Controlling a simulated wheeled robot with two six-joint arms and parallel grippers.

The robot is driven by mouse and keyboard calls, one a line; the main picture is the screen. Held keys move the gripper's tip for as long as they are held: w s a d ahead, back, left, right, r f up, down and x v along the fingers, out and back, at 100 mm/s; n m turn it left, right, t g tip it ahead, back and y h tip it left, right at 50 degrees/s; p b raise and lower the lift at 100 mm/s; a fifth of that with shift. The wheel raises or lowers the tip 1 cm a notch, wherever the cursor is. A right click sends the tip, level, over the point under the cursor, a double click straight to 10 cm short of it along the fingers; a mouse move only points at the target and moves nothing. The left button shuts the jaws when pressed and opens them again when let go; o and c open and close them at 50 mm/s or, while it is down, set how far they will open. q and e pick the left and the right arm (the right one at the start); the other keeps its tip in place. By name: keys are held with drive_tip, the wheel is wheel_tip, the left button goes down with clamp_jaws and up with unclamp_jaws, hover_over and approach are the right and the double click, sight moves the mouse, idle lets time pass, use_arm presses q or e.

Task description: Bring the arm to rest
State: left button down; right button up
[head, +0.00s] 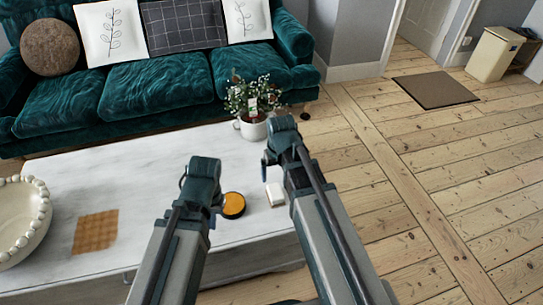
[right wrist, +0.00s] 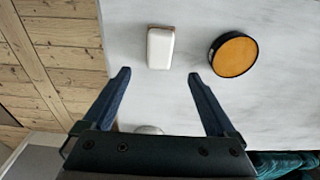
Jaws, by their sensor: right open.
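My right gripper (right wrist: 158,76) is open and empty in the right wrist view, its two dark fingers apart over the white marble-look table (right wrist: 190,108). In the head view the right gripper (head: 265,168) is partly hidden by its own arm, near the table's right end. A small white box (right wrist: 160,48) lies on the table beyond the open fingers, not held. It also shows in the head view (head: 275,195). My left gripper (head: 212,216) is mostly hidden behind its own wrist, over the table left of the right arm; its jaws cannot be made out.
A round orange-topped black tin (head: 233,205) lies between the arms on the table. A white potted plant (head: 252,128) stands behind. A beaded bowl (head: 20,220) and a brown woven square (head: 96,232) are at left. A teal sofa (head: 160,88) is behind; the floor at right is open.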

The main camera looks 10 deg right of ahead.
use_arm(q)
wheel_tip(320, 180, up, 23)
drive_tip(key=p, duration=2.2)
use_arm(e)
drive_tip(key=s+a+r+n, duration=0.1)
drive_tip(key=s+a+r, duration=0.2)
drive_tip(key=r, duration=0.4)
drive_tip(key=s+a+r+n+g, duration=0.1)
drive_tip(key=s+a+r, duration=0.3)
drive_tip(key=r, duration=0.4)
drive_tip(key=s+a+r+n+h, duration=0.1)
drive_tip(key=s+a+r, duration=0.2)
drive_tip(key=s+r, duration=0.2)
wheel_tip(320, 180, up, 3)
drive_tip(key=shift+s+a+g, duration=0.25)
drive_tip(key=shift+s+g, duration=0.05)
drive_tip(key=shift+s, duration=0.05)
use_arm(q)
drive_tip(key=shift+d, duration=0.1)
use_arm(e)
drive_tip(key=shift+d, duration=0.15)
